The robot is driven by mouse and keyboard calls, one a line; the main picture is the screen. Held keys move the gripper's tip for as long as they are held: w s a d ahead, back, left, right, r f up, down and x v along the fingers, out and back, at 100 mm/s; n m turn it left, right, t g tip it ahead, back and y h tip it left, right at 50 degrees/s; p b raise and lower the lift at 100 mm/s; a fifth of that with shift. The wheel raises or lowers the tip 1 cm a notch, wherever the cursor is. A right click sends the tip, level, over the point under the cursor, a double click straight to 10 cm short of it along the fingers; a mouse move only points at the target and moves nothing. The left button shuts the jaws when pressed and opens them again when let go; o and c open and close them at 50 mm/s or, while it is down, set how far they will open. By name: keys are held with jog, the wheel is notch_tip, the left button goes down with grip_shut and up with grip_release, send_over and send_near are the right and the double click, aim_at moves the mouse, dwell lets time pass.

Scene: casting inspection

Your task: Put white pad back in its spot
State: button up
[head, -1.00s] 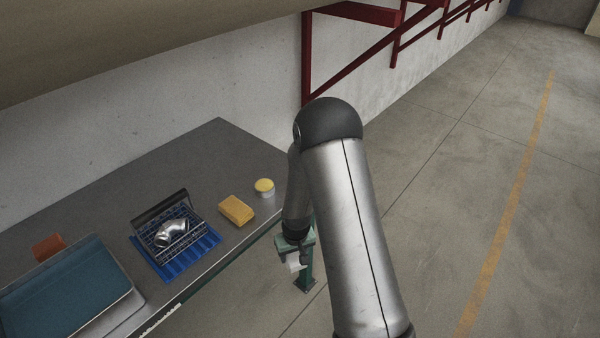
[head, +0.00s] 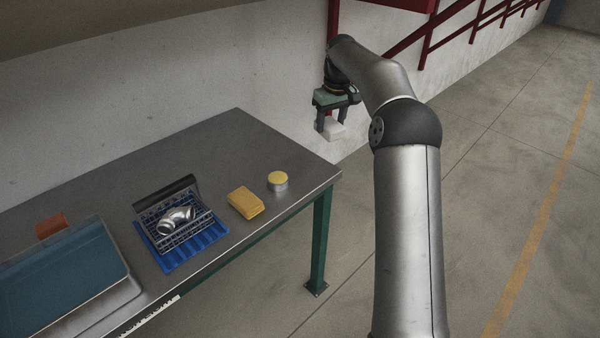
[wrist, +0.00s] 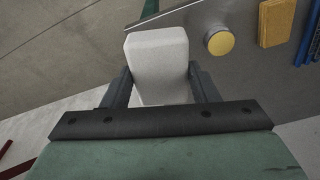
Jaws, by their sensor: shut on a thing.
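The white pad (wrist: 158,62) is a pale block held between the two fingers of my gripper (wrist: 160,88) in the wrist view. In the head view my gripper (head: 331,122) is shut on the pad (head: 329,131), up past the table's far right corner, near the wall. The pad looks clear of the tabletop. I cannot tell which place on the table is the pad's spot.
On the grey table (head: 240,135) are a yellow-lidded round tin (head: 278,181), a yellow sponge-like block (head: 245,203), a blue tray (head: 190,252) with a wire basket (head: 160,215) and metal pipe elbow (head: 177,219), a teal case (head: 65,275) and an orange block (head: 51,224). The table's far right is bare.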

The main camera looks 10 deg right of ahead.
jog(key=s+a+f, duration=0.2)
jog(key=a+f, duration=0.1)
jog(key=a, duration=0.4)
jog(key=s+a+f+n+b, duration=0.1)
jog(key=a+f, duration=0.2)
jog(key=a, duration=0.4)
jog(key=shift+s+f, duration=0.2)
jog(key=shift+s, duration=0.2)
